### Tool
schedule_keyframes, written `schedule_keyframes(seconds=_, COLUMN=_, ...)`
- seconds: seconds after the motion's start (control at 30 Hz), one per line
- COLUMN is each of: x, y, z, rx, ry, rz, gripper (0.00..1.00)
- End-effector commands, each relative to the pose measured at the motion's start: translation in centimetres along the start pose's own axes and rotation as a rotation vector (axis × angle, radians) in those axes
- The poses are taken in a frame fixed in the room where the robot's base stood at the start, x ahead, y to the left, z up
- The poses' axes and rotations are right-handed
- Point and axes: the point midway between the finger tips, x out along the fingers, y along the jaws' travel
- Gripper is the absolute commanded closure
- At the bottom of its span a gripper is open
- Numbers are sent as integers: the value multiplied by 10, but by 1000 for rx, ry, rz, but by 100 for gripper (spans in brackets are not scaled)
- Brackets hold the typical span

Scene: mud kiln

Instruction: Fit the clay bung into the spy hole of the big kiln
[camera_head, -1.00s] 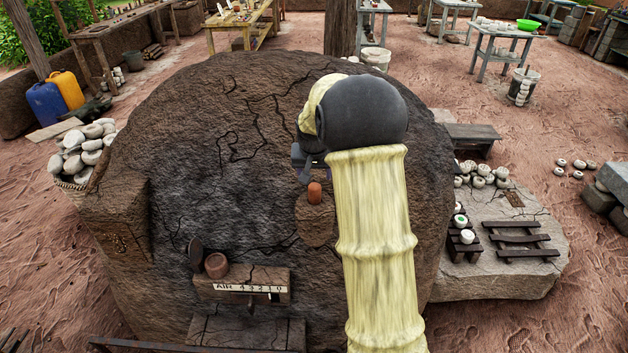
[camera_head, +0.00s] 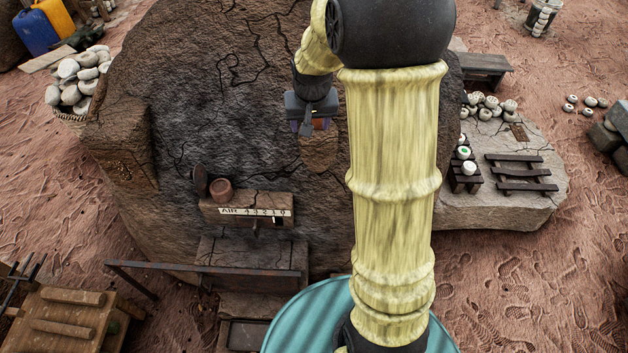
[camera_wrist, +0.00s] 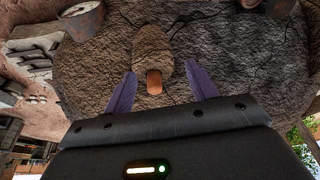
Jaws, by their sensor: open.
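The clay bung (camera_wrist: 154,82) is a small orange-red cylinder at a rough ledge (camera_head: 320,152) that juts from the big kiln (camera_head: 250,110). In the wrist view it shows between my two purple fingers, with space on both sides, and neither finger visibly touches it. My gripper (camera_head: 312,127) is open in front of the ledge. In the head view the gripper mostly hides the bung. I cannot clearly make out the spy hole; a dark oval disc (camera_head: 201,182) stands on the kiln face to the left.
A shelf marked AIR with numbers (camera_head: 255,211) sticks out below left, with a reddish pot (camera_head: 221,189) on it. A dark rail (camera_head: 200,268) crosses low in front. A basket of pale stones (camera_head: 78,82) is at left. A stone slab (camera_head: 510,205) with small racks lies at right.

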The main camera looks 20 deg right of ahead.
Motion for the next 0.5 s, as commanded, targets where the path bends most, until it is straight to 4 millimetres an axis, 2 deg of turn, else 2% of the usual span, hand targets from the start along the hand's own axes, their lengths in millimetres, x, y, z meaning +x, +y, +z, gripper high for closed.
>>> schedule_keyframes(seconds=0.03, x=-8, y=-5, z=25, rx=-29, ry=-12, rz=-11, gripper=43)
schedule_keyframes(seconds=0.3, x=-34, y=-17, z=149, rx=-184, ry=-75, rz=-57, gripper=43)
schedule_keyframes(seconds=0.4, x=-38, y=-16, z=179, rx=-219, ry=-89, rz=-66, gripper=43)
schedule_keyframes(seconds=0.5, x=-39, y=-15, z=192, rx=-232, ry=-95, rz=-69, gripper=43)
